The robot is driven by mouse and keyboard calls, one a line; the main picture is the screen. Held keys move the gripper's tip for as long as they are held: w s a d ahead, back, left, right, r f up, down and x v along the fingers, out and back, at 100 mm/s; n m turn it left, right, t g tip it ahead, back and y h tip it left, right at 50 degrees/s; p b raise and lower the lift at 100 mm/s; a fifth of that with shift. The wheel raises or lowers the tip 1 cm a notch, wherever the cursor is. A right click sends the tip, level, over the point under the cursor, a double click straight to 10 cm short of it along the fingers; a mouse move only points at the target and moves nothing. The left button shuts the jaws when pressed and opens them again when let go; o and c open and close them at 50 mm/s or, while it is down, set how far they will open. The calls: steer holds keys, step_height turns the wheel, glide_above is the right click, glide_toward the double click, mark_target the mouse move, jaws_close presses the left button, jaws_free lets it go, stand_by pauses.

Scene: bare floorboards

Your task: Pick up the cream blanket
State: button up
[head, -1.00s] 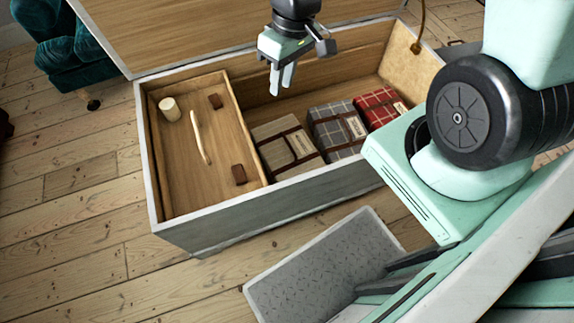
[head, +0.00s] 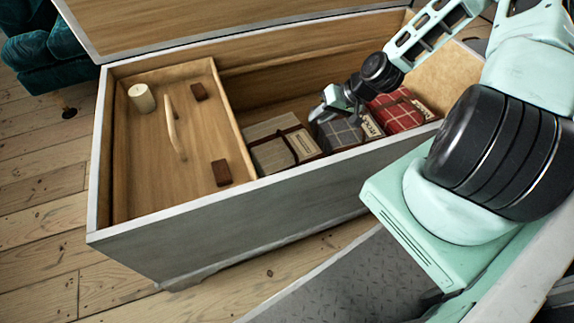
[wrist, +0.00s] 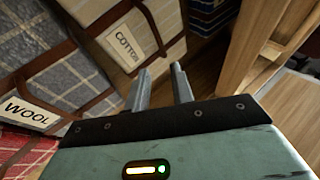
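The cream blanket (head: 272,144) is a folded plaid bundle with dark brown straps and a label, lying in the chest beside the tray. In the wrist view the cream blanket (wrist: 92,14) carries a label reading COTTON. My gripper (head: 318,114) is inside the chest, above the grey plaid blanket (head: 340,134) and just right of the cream one. In the wrist view my gripper (wrist: 160,82) has its two fingers apart with nothing between them. The fingers point toward the cream blanket's side; I cannot tell whether they touch it.
A red plaid blanket (head: 400,112) lies at the right. A wooden tray (head: 140,190) at the chest's left holds a candle (head: 142,98). The chest's grey front wall (head: 230,218) and raised lid (head: 200,22) bound the space. A dark blue bundle (wrist: 208,12) shows in the wrist view.

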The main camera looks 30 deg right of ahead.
steer(key=b, duration=0.5)
glide_toward(287, 141)
steer(key=x, duration=0.4)
steer(key=shift+d+f, duration=0.1)
steer(key=shift+d, duration=0.05)
steer(key=shift+w+a+f+b, duration=0.35)
steer(key=shift+f+b, duration=0.1)
steer(key=shift+f, duration=0.05)
steer(key=b+x, duration=0.4)
steer(key=x, duration=0.1)
steer(key=shift+s+f, duration=0.15)
steer(key=shift+f, duration=0.05)
steer(key=shift+r, duration=0.1)
jaws_close()
